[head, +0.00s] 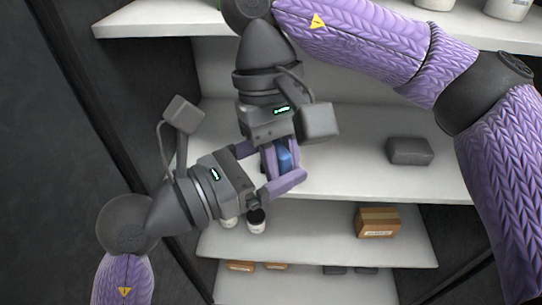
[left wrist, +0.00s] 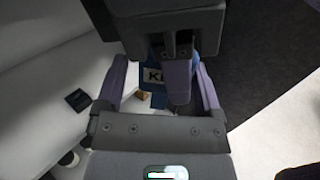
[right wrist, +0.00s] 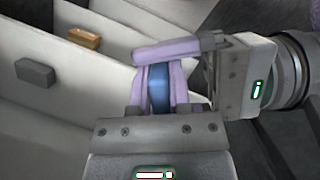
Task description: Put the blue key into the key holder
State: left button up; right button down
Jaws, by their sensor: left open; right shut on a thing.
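The blue key (head: 284,154) is held in the air in front of the shelves. My right gripper (head: 283,168) comes down from the top and is shut on it; the blue shows between its fingers in the right wrist view (right wrist: 158,92). My left gripper (head: 278,160) comes from the left and is open, its fingers on either side of the right gripper's fingers and the key. In the left wrist view, part of the key's white label (left wrist: 155,75) shows between the open left fingers. I cannot make out whether the fingers touch it. I cannot identify the key holder.
A grey block (head: 410,151) lies on the middle shelf (head: 350,180). A brown box (head: 377,222) is on the shelf below. A dark-capped bottle (head: 257,222) stands on that shelf beneath my grippers. Pale containers (head: 508,8) are on the top shelf.

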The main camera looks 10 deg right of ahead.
pick_arm(q)
jog(key=shift+w, duration=0.1)
jog(key=c, duration=0.7)
jog(key=shift+o, duration=0.2)
jog(key=shift+a, duration=0.1)
pick_arm(e)
jog(key=shift+s, duration=0.1)
pick_arm(q)
jog(key=shift+o, duration=0.3)
jog(key=shift+w, duration=0.1)
jog(key=o, duration=1)
jog(key=shift+o, duration=0.2)
jog(key=v, duration=1.2)
pick_arm(e)
jog(key=w+a+m+y, duration=0.1)
jog(key=w+a+m, duration=0.3)
jog(key=a, duration=0.3)
jog(key=shift+w+a+m, duration=0.15)
jog(key=shift+w+m, duration=0.15)
